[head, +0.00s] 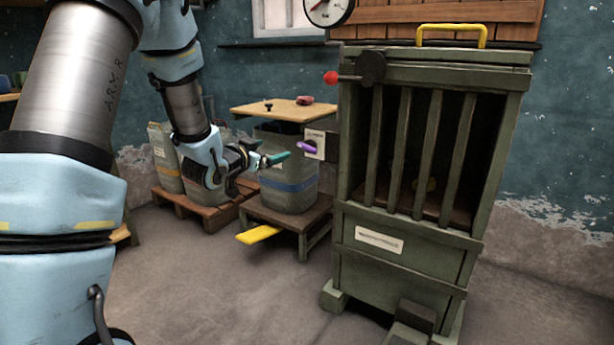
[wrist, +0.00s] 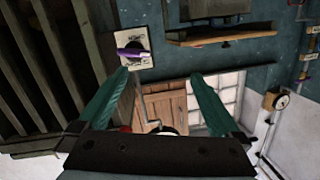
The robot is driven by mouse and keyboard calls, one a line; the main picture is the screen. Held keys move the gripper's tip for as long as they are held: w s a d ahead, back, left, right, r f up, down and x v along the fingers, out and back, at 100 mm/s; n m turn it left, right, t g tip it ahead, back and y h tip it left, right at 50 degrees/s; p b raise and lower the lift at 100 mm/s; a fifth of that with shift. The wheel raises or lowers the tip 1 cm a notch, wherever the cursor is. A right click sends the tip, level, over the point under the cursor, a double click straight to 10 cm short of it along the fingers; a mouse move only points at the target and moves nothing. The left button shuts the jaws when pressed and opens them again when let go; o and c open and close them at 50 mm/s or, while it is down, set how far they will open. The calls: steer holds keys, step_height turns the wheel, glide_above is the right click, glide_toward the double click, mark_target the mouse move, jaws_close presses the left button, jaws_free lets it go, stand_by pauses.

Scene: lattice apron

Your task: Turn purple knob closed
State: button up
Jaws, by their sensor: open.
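The purple knob (head: 307,147) is a small elongated handle on a pale plate (head: 315,138) at the left side of the green barred cabinet. In the wrist view the purple knob (wrist: 131,52) lies across its plate (wrist: 142,42), beyond the tip of the left finger. My gripper (head: 282,157) has teal fingers and is open and empty. In the head view it is just left of the knob, with a small gap apparent. In the wrist view my gripper (wrist: 160,78) has its fingers wide apart, and the knob is above and left of the middle between them.
The green cabinet (head: 400,275) with vertical bars stands right of the knob. A red-ended lever (head: 331,77) sticks out from its upper left. A drum (head: 290,190) on a low stand with a yellow pedal (head: 259,235) is below the knob. A wooden board (head: 284,110) is above the drum. Floor in front is clear.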

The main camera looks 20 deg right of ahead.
mark_target(306, 149)
steer(key=w+d+b, duration=0.1)
steer(key=d, duration=0.3)
steer(key=w+d+f+m+h+b, duration=0.1)
steer(key=d, duration=0.3)
steer(key=w+d+f+h+b, duration=0.1)
steer(key=w+d+b, duration=0.1)
steer(key=d, duration=0.3)
steer(key=shift+w+f+m+g, duration=0.1)
steer(key=shift+f+m+g, duration=0.1)
steer(key=shift+m+g, duration=0.2)
steer(key=shift+c, duration=0.2)
steer(key=c, duration=1.1)
